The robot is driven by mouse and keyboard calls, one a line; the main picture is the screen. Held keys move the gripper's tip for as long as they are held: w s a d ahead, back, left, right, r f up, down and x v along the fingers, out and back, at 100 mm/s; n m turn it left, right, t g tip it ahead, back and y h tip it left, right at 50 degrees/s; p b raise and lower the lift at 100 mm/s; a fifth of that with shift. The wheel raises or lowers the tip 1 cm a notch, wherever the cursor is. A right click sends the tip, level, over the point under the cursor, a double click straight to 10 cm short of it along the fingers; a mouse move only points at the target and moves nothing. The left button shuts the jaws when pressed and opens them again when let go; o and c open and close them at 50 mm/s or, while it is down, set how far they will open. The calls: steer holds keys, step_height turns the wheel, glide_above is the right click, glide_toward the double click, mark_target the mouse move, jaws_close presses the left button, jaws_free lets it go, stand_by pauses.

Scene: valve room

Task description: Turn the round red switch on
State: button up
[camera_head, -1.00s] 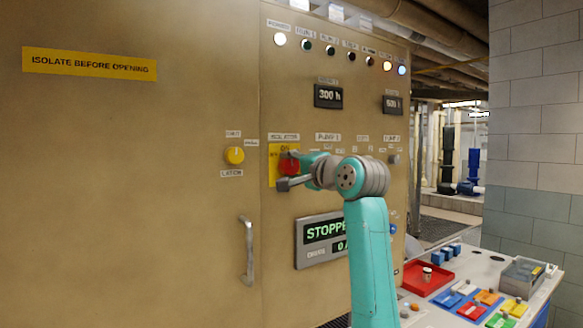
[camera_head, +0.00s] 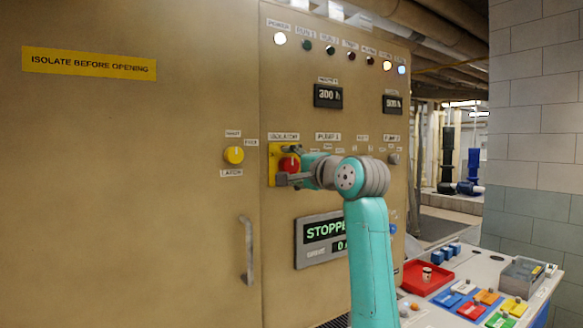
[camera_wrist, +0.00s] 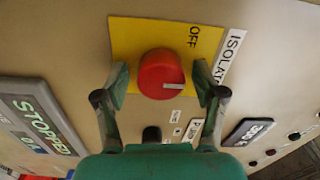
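The round red switch (camera_head: 289,164) sits on a yellow plate (camera_head: 272,176) under the "ISOLATOR" label on the tan cabinet. In the wrist view the red knob (camera_wrist: 160,74) stands between the two fingers of my gripper (camera_wrist: 161,86). A gap shows on each side of the knob, so the fingers are open and appear not to touch it. The knob's white mark points right in the wrist view, toward the "ISOLATOR" label side. "OFF" (camera_wrist: 194,37) is readable on the plate; I cannot read "ON" now. In the head view my gripper (camera_head: 289,165) is at the switch.
The display (camera_head: 322,239) below reads "STOPPED". A yellow knob (camera_head: 234,155) and a cabinet handle (camera_head: 246,250) are to the left. Lamps line the cabinet top, with some lit. A console with a red tray (camera_head: 428,277) and coloured buttons stands at lower right.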

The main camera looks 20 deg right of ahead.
steer(key=v, duration=1.2)
stand_by(0.5)
